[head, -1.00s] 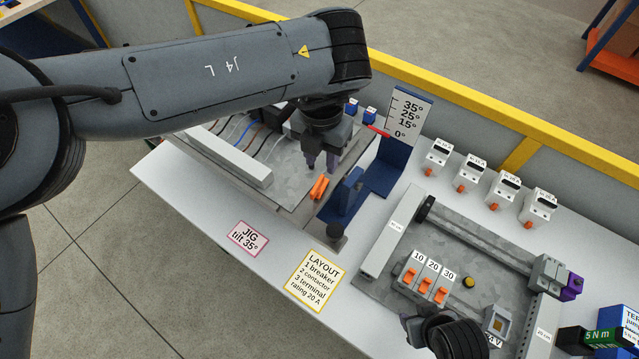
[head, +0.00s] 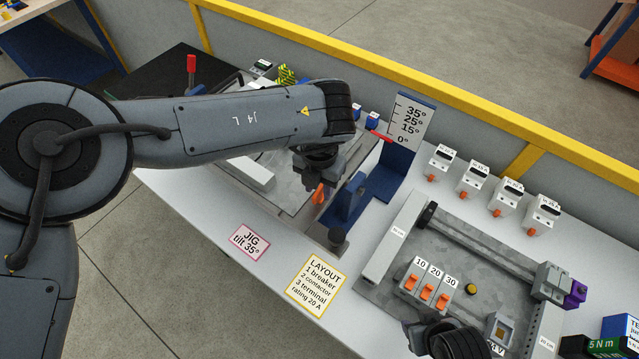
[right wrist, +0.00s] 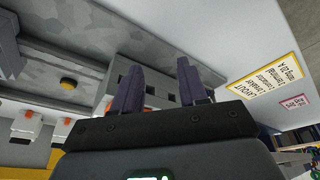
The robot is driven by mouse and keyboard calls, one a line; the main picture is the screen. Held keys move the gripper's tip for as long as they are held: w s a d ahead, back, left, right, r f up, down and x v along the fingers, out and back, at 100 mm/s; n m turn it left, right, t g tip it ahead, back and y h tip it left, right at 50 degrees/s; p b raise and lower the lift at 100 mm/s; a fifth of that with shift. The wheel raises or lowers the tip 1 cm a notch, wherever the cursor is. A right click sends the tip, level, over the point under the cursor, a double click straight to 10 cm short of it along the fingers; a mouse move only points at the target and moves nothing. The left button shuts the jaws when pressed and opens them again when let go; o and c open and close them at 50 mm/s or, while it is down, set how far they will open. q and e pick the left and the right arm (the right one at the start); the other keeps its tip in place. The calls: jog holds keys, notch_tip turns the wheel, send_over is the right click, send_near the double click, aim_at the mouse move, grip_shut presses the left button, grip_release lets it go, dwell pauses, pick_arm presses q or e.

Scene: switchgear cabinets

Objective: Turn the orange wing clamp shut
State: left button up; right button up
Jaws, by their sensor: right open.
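The orange wing clamp (head: 318,194) sits at the near right corner of the grey tilting plate on the jig, in the head view. My left gripper (head: 313,181) points down right at the clamp, its fingers overlapping the top of the wing in the picture. Whether the fingers are closed on the wing or just around it is hidden. My right gripper shows only partly at the bottom of the head view (head: 412,330). In the right wrist view its two purple fingers (right wrist: 158,88) stand apart with nothing between them.
Breakers with orange switches (head: 425,289) sit on the right-hand panel (head: 386,262). Several white devices (head: 473,180) line the back.

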pick_arm(q)
jog(key=shift+f, duration=0.1)
pick_arm(e)
jog(key=shift+a, duration=0.1)
pick_arm(q)
jog(key=shift+c, duration=0.3)
grip_shut()
